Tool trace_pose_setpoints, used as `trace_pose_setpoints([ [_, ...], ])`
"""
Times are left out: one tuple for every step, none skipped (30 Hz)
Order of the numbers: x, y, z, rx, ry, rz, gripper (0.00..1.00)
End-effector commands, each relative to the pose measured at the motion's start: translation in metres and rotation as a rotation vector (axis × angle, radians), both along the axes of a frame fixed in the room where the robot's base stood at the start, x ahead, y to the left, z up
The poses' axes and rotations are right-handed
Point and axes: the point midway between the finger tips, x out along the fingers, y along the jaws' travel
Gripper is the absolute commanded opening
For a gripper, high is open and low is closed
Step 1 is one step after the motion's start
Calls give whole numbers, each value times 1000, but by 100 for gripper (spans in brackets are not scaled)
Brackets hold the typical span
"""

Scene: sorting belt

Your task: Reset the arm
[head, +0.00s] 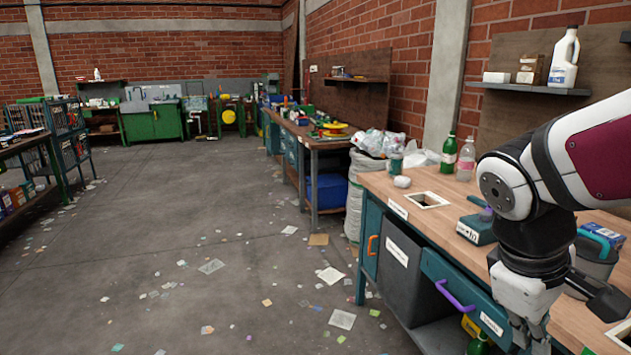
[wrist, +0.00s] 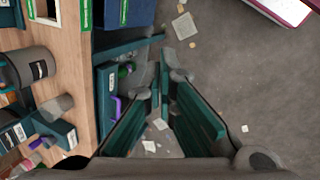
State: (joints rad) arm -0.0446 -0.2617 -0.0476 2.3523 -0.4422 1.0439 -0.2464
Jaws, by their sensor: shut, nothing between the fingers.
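My arm enters the head view from the right edge and bends down in front of the workbench (head: 450,193). My gripper (head: 530,342) hangs low at the bottom right of that view, beside the bench's front, with its tips near the lower edge. In the wrist view my gripper (wrist: 166,82) points toward the floor. Its long green-padded fingers come together toward the tips, shut and holding nothing.
The bench top holds a green bottle (head: 449,153), a pink-labelled bottle (head: 466,159), a teal box (head: 477,228) and a grey container (head: 594,262). A dark bin (head: 400,275) sits under the bench. The concrete floor (head: 220,230) to the left is open, with scattered paper scraps.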

Motion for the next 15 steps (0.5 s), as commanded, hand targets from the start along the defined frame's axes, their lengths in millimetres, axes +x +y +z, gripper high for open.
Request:
trace_pose_setpoints([
  [-18, 8, 6, 41, -33, -55, 0],
  [-28, 13, 7, 67, -47, -89, 0],
  [-41, 20, 9, 100, -64, -131, 0],
  [-50, 25, 10, 126, -76, -162, 0],
  [-59, 30, 11, 149, -86, -190, 0],
  [-69, 37, 11, 179, -100, -223, 0],
  [-76, 41, 12, 201, -108, -247, 0],
  [-82, 46, 12, 220, -114, -268, 0],
  [-90, 51, 11, 245, -123, -292, 0],
  [-95, 55, 12, 261, -130, -310, 0],
  [-101, 59, 11, 279, -134, -327, 0],
  [-107, 63, 11, 299, -141, -347, 0],
  [-112, 67, 11, 315, -146, -362, 0],
  [-116, 70, 11, 330, -151, -377, 0],
  [-122, 75, 10, 349, -155, -393, 0],
])
